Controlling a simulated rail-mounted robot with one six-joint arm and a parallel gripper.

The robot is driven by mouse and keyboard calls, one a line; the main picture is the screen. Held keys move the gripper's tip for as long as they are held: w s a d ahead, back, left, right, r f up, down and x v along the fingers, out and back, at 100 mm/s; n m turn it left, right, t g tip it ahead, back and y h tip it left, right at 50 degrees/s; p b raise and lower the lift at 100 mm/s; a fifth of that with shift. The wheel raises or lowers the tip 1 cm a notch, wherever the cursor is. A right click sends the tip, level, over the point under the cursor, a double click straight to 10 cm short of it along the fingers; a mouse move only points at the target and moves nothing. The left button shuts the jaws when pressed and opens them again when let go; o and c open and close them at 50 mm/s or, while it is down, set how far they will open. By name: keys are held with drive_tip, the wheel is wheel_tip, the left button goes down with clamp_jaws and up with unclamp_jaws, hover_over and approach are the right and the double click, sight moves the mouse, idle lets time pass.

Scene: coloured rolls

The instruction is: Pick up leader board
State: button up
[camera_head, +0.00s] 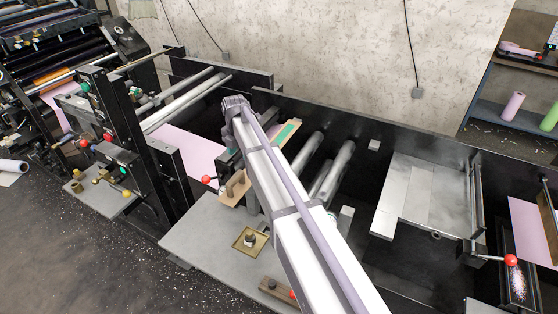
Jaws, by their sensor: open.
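A tan wooden board, which looks like the leader board (234,190), lies across the machine near the middle of the view. Its lower left end carries a raised block like a handle. A tan edge with a green strip (287,133) shows on the other side of my arm and seems to be part of the same board. My pale arm crosses over the middle of it and hides that part. The arm ends in a grey joint above and left of the board. My gripper's fingers cannot be made out; they are hidden or out of view.
Metal rollers (336,168) lie right of my arm. A red-knobbed lever (206,180) stands close to the board's left end. A grey table plate (200,240) with a brass square tray (250,241) is in front. Dark machine frames stand at left; a concrete wall is behind.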

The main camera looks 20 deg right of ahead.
sight(241, 170)
drive_tip(key=shift+a+n, duration=0.2)
drive_tip(key=shift+n, duration=0.2)
wheel_tip(241, 170, down, 11)
drive_tip(key=b, duration=1.1)
drive_tip(key=shift+d+f, duration=0.1)
drive_tip(key=shift+f, duration=0.05)
drive_tip(key=shift+r, duration=0.25)
drive_tip(key=shift+c, duration=0.2)
clamp_jaws()
